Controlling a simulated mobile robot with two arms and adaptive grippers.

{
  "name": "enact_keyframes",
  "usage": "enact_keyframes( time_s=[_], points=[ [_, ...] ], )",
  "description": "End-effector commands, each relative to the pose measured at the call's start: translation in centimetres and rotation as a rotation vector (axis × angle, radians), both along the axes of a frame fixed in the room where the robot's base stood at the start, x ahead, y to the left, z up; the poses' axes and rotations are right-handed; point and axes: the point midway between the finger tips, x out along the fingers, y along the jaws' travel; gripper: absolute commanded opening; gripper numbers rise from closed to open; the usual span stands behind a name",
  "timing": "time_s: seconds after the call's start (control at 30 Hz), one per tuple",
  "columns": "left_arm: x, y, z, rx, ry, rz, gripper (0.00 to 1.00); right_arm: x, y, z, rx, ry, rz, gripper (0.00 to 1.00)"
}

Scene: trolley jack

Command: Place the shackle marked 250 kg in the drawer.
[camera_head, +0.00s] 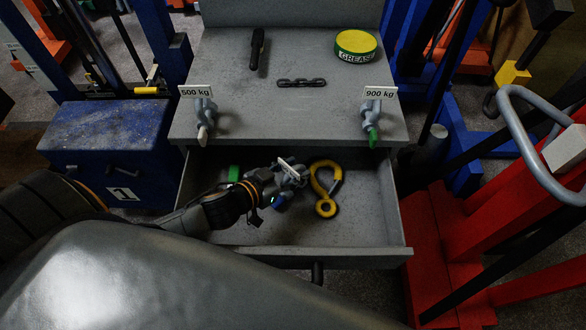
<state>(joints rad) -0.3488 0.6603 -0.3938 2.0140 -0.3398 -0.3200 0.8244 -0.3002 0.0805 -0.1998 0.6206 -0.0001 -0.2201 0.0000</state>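The grey drawer (350,252) is pulled open below the worktop. My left gripper (264,184) reaches into it from the left. A grey shackle (292,177) with a white tag and a blue part is right at its fingertips, over or on the drawer floor. The tag's writing cannot be read, and I cannot tell whether the fingers are closed on the shackle. On the worktop stand a shackle tagged 500 kg (205,112), with a pale pin, and a shackle tagged 900 kg (372,118), with a green pin. My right gripper is not in view.
The drawer also holds a yellow and black hook (326,189) and a small green item (234,173). The worktop (290,118) bears a grease tin (356,44), a short chain (301,82) and a black tool (257,48). Blue and red jack equipment flanks both sides.

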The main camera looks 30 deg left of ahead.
Motion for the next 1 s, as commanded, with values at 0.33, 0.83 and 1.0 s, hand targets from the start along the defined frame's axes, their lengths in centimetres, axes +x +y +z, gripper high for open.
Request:
enact_keyframes(
  time_s=[0.33, 0.83, 1.0],
  points=[
    [-1.2, 0.4, 0.6, 0.000, 0.002, 0.000, 0.40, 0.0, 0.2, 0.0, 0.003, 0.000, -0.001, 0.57],
    [-6.2, 2.2, 2.9, 0.001, 0.002, 0.000, 0.40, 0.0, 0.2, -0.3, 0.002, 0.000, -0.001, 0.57],
    [-6.5, 2.3, 3.2, 0.001, 0.000, -0.001, 0.40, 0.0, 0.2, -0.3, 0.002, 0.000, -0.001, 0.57]
  ],
)
